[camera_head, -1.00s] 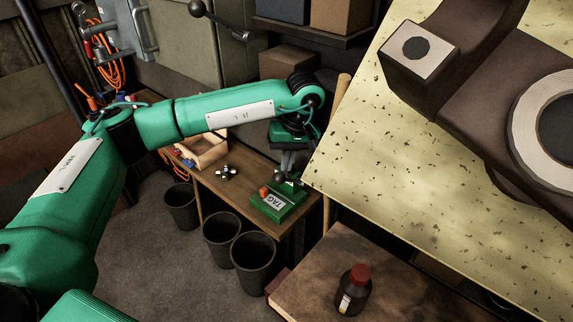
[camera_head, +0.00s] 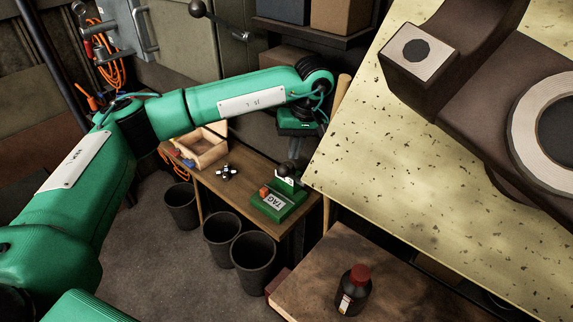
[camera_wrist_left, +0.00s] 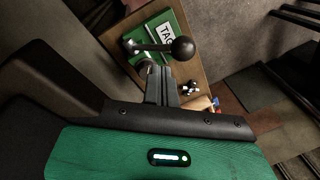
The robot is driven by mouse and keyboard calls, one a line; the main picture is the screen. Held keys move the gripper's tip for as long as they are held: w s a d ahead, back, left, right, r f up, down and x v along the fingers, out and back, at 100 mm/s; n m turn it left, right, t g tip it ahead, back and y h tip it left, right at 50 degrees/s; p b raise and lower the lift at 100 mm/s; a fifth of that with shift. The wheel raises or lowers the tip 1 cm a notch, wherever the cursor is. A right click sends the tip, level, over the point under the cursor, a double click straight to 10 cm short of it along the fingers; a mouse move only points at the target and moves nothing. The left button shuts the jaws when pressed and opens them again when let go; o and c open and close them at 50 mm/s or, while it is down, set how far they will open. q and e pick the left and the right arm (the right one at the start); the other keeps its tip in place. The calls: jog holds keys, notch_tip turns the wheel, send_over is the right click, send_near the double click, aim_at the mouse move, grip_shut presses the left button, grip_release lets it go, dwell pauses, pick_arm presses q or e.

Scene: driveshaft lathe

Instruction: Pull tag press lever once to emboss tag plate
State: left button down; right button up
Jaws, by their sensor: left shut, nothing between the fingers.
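The green tag press (camera_head: 279,208) stands on the wooden bench, with a white TAG label and a small orange block on it. Its dark ball-ended lever knob (camera_head: 283,170) shows above the base. In the left wrist view the ball (camera_wrist_left: 183,48) and its rod lie across the green press (camera_wrist_left: 153,30), just beyond my fingers. My left gripper (camera_head: 296,152) is above and slightly right of the knob, shut and empty. Its fingers also show in the left wrist view (camera_wrist_left: 161,82); whether they touch the lever is unclear. I cannot make out a tag plate. My right gripper is out of view.
The wooden bench (camera_head: 238,196) also holds an open wooden box (camera_head: 206,150) and a small metal part (camera_head: 227,173). Several dark bins stand before it. A large speckled yellow surface (camera_head: 400,200) closes off the right. A red-capped bottle (camera_head: 354,290) stands in front.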

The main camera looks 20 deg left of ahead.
pick_arm(q)
jog(key=shift+w+d+r+p, duration=0.15)
jog(key=shift+w+d+r, duration=0.2)
jog(key=shift+w+r, duration=0.5)
jog(key=shift+w+d+r+p, duration=0.15)
jog(key=shift+w+d+r, duration=0.15)
jog(key=shift+w+r, duration=0.5)
jog(key=shift+f, duration=0.25)
